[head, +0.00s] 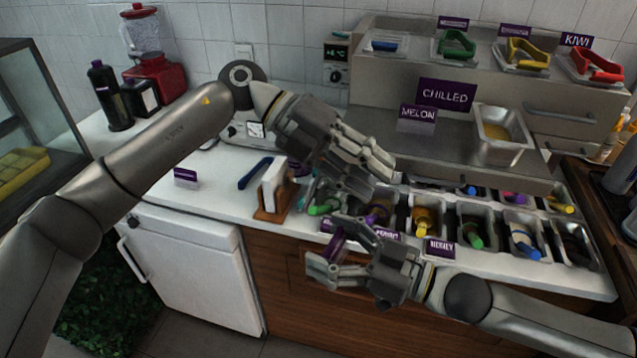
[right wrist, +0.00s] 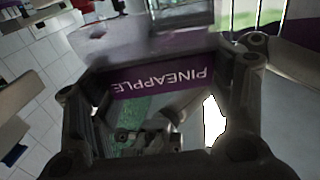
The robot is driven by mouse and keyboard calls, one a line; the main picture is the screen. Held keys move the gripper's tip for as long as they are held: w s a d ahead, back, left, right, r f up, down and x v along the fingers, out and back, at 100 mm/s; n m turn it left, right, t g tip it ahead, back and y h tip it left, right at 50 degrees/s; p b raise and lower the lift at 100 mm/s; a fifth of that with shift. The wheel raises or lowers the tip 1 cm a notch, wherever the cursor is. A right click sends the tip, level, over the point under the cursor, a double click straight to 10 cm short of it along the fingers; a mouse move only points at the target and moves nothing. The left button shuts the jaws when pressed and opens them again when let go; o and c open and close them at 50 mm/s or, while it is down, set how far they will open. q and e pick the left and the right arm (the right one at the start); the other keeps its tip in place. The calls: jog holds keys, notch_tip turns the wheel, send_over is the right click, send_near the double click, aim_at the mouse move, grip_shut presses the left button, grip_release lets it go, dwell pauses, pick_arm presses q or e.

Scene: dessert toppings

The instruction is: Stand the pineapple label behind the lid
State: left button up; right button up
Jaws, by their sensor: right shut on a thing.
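The pineapple label (right wrist: 165,84) is a purple plate with white letters, upside down in the right wrist view. My right gripper (head: 328,258) is shut on it in front of the counter; its purple edge (head: 335,243) shows in the head view. Several clear lids with coloured handles lie on the raised back shelf: blue (head: 384,45), green (head: 454,43), yellow (head: 527,53) and red (head: 597,65). Labels stand behind the last three; the shelf behind the blue one is bare. My left gripper (head: 375,178) is above the topping bins; I cannot tell its opening.
A CHILLED sign (head: 446,94), a MELON label (head: 416,118) and a metal pan (head: 503,132) stand below the shelf. Bins with coloured-handled tools (head: 425,220) fill the counter front. A blender (head: 145,45) stands at the back left.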

pick_arm(q)
jog(key=s+a+f+m+y, duration=0.1)
jog(key=s+a+y, duration=0.1)
jog(key=y, duration=0.2)
jog(key=t+y, duration=0.3)
jog(key=y, duration=0.2)
send_near(333, 239)
jog(key=shift+m, duration=0.3)
jog(key=x, duration=1.1)
jog(key=shift+r, duration=0.1)
grip_shut()
pick_arm(e)
jog(key=o, duration=1.1)
